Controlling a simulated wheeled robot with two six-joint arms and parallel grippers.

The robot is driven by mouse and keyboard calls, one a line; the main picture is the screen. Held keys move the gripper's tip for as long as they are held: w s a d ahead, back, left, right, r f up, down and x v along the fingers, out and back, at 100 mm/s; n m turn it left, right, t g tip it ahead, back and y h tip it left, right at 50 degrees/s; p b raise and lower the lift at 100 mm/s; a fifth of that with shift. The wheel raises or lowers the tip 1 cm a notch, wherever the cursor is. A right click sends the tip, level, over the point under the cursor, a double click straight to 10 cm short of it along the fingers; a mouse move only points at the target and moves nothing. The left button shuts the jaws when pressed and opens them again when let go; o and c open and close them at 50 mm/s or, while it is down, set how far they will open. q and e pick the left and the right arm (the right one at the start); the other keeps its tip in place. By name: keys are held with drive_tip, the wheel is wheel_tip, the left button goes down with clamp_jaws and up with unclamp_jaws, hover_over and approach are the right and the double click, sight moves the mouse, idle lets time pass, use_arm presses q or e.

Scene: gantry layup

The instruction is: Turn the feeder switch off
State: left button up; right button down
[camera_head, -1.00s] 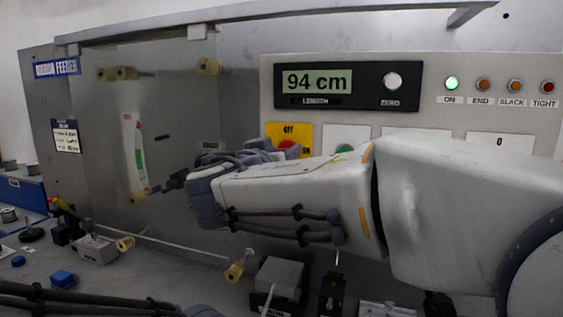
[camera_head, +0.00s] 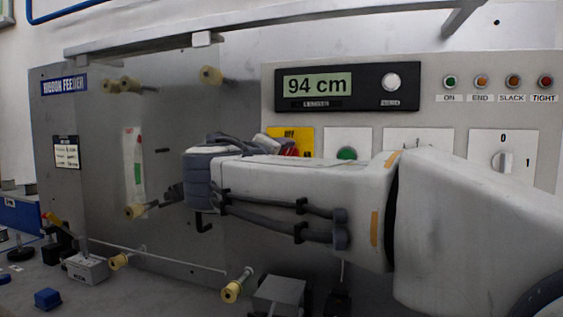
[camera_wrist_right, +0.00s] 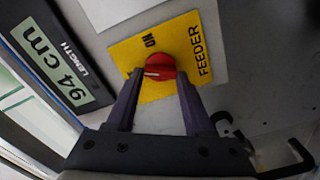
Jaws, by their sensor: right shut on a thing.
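The feeder switch is a red knob on a yellow plate. In the wrist view the knob (camera_wrist_right: 160,66) sits between the two dark fingertips of my right gripper (camera_wrist_right: 158,80), which is shut on it. A pale pointer mark shows on the knob, and the plate (camera_wrist_right: 190,28) reads ON and FEEDER. In the head view the yellow plate (camera_head: 303,135) and a bit of the red knob (camera_head: 293,151) show above my right arm, which hides the rest. The green ON lamp (camera_head: 450,82) looks dim. My left gripper is not in view.
The display (camera_head: 317,83) reads 94 cm, with a white round button (camera_head: 391,82) beside it. A green button (camera_head: 346,153) and a 0/1 rotary switch (camera_head: 503,162) lie right of the yellow plate. Ribbon rollers (camera_head: 233,291) stick out from the grey feeder panel (camera_head: 100,200).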

drive_tip(key=n, duration=0.5)
drive_tip(key=shift+f, duration=0.1)
drive_tip(key=shift+n, duration=0.3)
idle(0.4)
drive_tip(key=shift+c, duration=1.4)
unclamp_jaws()
drive_tip(key=b+v, duration=0.1)
drive_tip(key=v, duration=0.9)
drive_tip(key=shift+s, duration=0.25)
drive_tip(key=shift+a, duration=0.1)
